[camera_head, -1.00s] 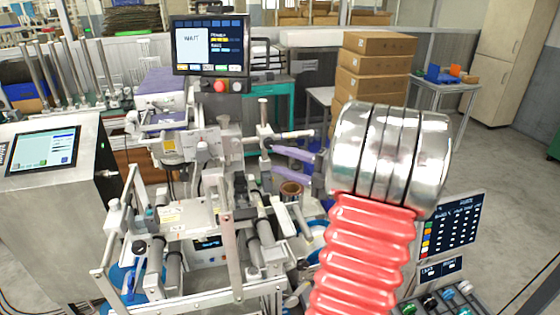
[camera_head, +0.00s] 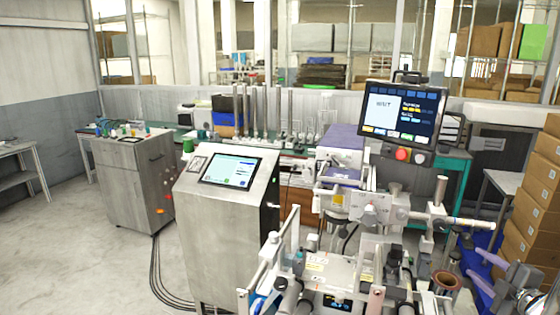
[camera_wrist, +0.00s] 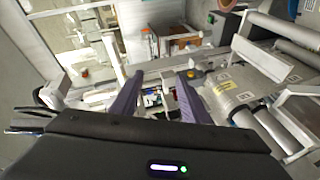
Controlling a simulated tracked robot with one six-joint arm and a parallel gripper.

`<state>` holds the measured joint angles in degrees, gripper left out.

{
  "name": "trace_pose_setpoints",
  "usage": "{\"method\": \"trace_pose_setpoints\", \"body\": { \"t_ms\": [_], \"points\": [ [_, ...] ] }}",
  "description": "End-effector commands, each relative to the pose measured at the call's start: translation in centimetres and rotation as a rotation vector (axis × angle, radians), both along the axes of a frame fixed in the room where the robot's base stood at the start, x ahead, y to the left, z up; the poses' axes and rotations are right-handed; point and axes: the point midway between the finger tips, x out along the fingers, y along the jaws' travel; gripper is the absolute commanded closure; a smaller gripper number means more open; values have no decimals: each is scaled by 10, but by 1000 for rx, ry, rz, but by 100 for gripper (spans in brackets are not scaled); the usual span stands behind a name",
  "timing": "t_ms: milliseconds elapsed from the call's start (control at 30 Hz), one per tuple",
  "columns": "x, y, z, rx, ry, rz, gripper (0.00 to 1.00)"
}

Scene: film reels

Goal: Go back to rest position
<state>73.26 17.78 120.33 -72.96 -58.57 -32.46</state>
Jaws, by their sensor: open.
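My gripper (camera_head: 468,257) is at the right edge of the head view, its two purple fingers spread apart just right of a machine's brown roll (camera_head: 445,281). In the wrist view my gripper (camera_wrist: 160,76) is open, with a clear gap between the fingers and nothing held. It hangs over the machine, with grey rollers (camera_wrist: 285,42) to its right. Most of my arm is outside the head view.
The labelling machine (camera_head: 345,270) and its screen (camera_head: 402,112) stand beside my gripper. Stacked cardboard boxes (camera_head: 537,205) are at the right. A steel cabinet with a tablet (camera_head: 231,169) and another cabinet (camera_head: 132,185) stand left. Floor at far left is clear.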

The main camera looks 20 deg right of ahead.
Motion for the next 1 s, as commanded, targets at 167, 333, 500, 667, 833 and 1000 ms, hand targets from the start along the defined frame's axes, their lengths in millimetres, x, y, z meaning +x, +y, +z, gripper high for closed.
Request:
{"method": "trace_pose_setpoints", "body": {
  "t_ms": [167,333,500,667,833,1000],
  "points": [
    [-22,-30,-15,115,62,-236,58],
    [-38,-38,-23,228,104,-435,58],
    [-50,-28,-28,349,135,-614,58],
    [-58,-3,-30,471,158,-763,58],
    [-63,41,-32,609,185,-895,58],
    [-66,103,-34,757,223,-998,58]
  ]
}}
